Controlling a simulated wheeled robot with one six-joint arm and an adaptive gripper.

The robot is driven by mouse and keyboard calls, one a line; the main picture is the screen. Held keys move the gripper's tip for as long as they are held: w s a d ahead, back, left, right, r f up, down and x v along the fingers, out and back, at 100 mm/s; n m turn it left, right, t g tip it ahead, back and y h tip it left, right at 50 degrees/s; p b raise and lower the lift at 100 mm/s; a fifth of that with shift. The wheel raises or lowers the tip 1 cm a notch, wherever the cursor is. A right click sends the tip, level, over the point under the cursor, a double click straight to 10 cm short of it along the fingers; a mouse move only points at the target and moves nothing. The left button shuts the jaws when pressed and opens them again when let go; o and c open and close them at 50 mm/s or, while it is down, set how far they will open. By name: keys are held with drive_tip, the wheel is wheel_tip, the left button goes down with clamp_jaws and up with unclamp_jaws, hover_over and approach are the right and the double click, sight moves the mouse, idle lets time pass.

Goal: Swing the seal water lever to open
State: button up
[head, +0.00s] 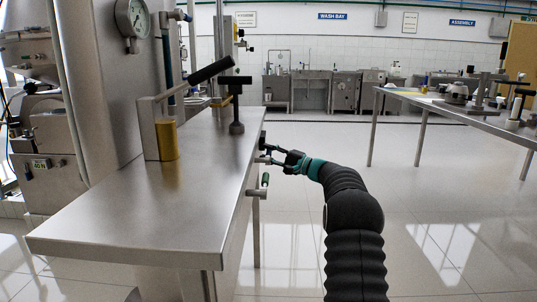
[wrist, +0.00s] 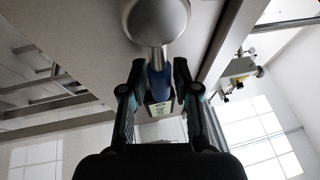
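In the wrist view, a small lever with a blue grip (wrist: 159,82) hangs from a rounded metal body (wrist: 155,20). My gripper (wrist: 159,72) is open, with one finger on each side of the blue grip; contact with it is not clear. In the head view, my gripper (head: 270,155) is at the right side of the steel bench, partly merging with small fittings there. No readable label shows which lever is the seal water one.
A worktable (head: 460,113) stands at the right. The tiled floor between is clear.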

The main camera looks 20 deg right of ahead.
sight(268, 152)
clamp_jaws()
drive_tip(key=shift+n+y+b, duration=0.3)
drive_tip(key=shift+n+b, duration=0.1)
drive_tip(key=shift+b, duration=0.45)
drive_tip(key=shift+n+b, duration=0.3)
drive_tip(key=shift+b, duration=0.25)
drive_tip(key=shift+s+r+n+y+b, duration=0.1)
drive_tip(key=shift+r+n+y+b, duration=0.35)
drive_tip(key=shift+n+b, duration=0.55)
drive_tip(key=n+b, duration=0.1)
drive_tip(key=r+n+y+b, duration=0.1)
drive_tip(key=shift+s+a+r+b, duration=0.15)
drive_tip(key=shift+s+r+b, duration=0.1)
drive_tip(key=shift+b, duration=0.15)
drive_tip(key=shift+s+a+r+n+g+y+b, duration=0.15)
drive_tip(key=shift+r+n+g+y+b, duration=0.35)
drive_tip(key=shift+n, duration=0.55)
drive_tip(key=shift+s+a+r+n+g+y+b, duration=0.1)
drive_tip(key=shift+s+r+n+g+y+b, duration=0.3)
drive_tip(key=shift+n, duration=0.65)
drive_tip(key=shift+w+r, duration=0.1)
drive_tip(key=shift+w, duration=0.1)
